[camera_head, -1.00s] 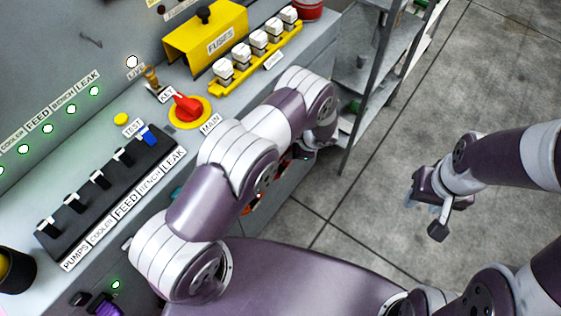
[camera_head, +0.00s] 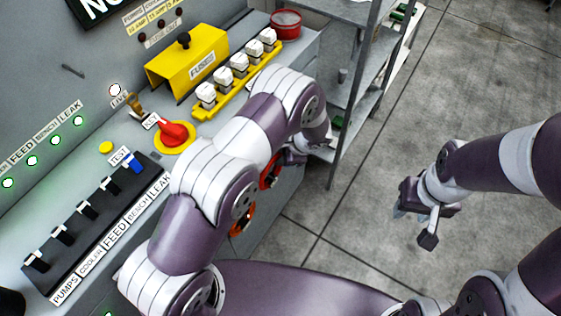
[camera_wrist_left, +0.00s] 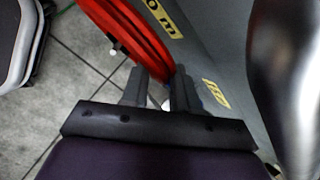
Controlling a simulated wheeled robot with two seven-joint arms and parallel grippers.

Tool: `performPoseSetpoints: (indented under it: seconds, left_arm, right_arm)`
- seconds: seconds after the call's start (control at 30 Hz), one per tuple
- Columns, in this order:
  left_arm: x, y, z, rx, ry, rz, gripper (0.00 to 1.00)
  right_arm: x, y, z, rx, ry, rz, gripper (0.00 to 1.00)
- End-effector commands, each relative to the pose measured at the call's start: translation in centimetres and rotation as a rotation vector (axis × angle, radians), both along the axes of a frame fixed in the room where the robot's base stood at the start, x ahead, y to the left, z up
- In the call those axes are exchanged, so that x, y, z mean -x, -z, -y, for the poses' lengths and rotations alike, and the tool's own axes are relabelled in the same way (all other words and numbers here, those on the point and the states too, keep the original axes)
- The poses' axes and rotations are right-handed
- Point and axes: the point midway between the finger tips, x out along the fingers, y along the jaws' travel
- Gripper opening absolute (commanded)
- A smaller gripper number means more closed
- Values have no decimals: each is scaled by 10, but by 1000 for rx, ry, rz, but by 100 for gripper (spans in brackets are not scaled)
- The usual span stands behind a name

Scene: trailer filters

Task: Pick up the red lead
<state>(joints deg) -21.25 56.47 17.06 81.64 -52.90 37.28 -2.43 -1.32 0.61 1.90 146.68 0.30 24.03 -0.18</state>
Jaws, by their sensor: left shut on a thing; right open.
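In the left wrist view, the red lead (camera_wrist_left: 132,38) is a coil of bright red loops that runs from the top edge down to the fingers of my left gripper (camera_wrist_left: 162,90). The fingers are shut on its lower end. In the head view, a red coil (camera_head: 269,173) and an orange-red coil (camera_head: 243,220) show partly from behind my left arm, by the bench front. I cannot tell there which one is held; my left gripper is mostly hidden. My right gripper (camera_head: 413,212) is open and empty over the floor at right.
The bench top holds a red rotary switch (camera_head: 173,133), a yellow fuse cover (camera_head: 187,60), white fuses (camera_head: 238,62) and a black switch strip (camera_head: 88,215). A grey metal shelf (camera_head: 352,95) stands beyond my left arm. The floor (camera_head: 375,175) at right is clear.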

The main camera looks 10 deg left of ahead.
Motion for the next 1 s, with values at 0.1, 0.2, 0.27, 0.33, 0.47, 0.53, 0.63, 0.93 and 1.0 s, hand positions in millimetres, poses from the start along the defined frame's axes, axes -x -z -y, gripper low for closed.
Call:
performPoseSetpoints:
  seconds: [0.1, 0.2, 0.27, 0.33, 0.47, 0.53, 0.63, 0.93, 1.0]
  left_arm:
    - [9, 3, 26, 0, 8, -1, 0]
    - [18, 4, 50, 0, 10, -1, 0]
    - [23, 4, 66, 1, 10, 0, 0]
    - [32, 4, 89, 0, 11, 0, 0]
    - [47, 5, 129, 1, 10, -1, 0]
    - [53, 4, 146, 1, 9, -1, 0]
    - [59, 4, 163, 0, 7, -1, 0]
    - [65, 3, 178, 0, 4, -2, 0]
    - [65, 3, 177, 0, 4, -2, 0]
  right_arm:
    - [0, 3, 0, 0, 0, 0, 43]
    - [0, 6, 0, 0, 0, 0, 43]
    - [0, 7, 0, 0, 0, 0, 43]
    - [0, 9, 0, 0, 0, 0, 43]
    - [0, 13, 0, 0, 0, 0, 43]
    - [0, 15, 0, 0, 0, 0, 43]
    - [0, 16, 0, 0, 0, 0, 43]
    - [0, 17, 0, 0, 0, 0, 43]
    - [0, 17, 0, 0, 0, 0, 43]
